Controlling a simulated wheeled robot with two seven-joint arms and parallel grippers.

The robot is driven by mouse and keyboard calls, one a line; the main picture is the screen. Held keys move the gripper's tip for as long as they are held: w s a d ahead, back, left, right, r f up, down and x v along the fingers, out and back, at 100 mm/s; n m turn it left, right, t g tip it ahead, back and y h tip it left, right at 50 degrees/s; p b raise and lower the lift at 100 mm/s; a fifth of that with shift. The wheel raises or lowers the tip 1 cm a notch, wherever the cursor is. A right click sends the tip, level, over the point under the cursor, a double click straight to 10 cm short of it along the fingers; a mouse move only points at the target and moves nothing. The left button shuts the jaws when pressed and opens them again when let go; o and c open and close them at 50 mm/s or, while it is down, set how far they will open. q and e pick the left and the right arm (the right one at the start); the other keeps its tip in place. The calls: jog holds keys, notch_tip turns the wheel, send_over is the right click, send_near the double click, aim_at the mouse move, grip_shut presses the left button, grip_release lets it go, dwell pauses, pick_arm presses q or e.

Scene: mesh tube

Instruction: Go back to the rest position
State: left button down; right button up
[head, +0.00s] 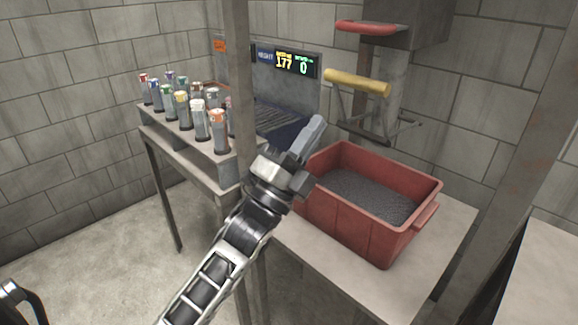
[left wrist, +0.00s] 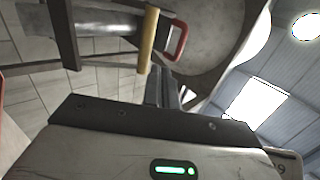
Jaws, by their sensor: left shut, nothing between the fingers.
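My left gripper (head: 314,138) is in the middle of the head view, shut and empty. It is raised in front of the display panel, beside the left rim of the red bin in the picture. In the left wrist view its fingers (left wrist: 160,88) point toward a yellow handle (left wrist: 147,40) and a red handle (left wrist: 177,42). My right gripper is not clearly in view.
A red bin (head: 358,228) of dark granules stands on a table (head: 440,262). The yellow handle (head: 357,82) and red handle (head: 366,28) are behind it. Several capped tubes (head: 200,120) stand on a rack at left. A metal post (head: 238,60) rises near my left arm.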

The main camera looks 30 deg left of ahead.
pick_arm(q)
jog(key=s+d+f+n+g+y, duration=0.1)
jog(key=s+f+n+g, duration=0.4)
jog(key=f, duration=0.7)
jog(key=s+d+f+n+g+y, duration=0.1)
jog(key=s+d+f+n+g, duration=0.3)
jog(key=s+f+n, duration=0.3)
jog(key=s+d+f+n+g+y+b, duration=0.1)
jog(key=s+d+f+n+g, duration=0.2)
jog(key=f, duration=1.5)
jog(key=s+n+g, duration=0.3)
jog(key=shift+s+y, duration=0.3)
jog(key=shift+s, duration=0.05)
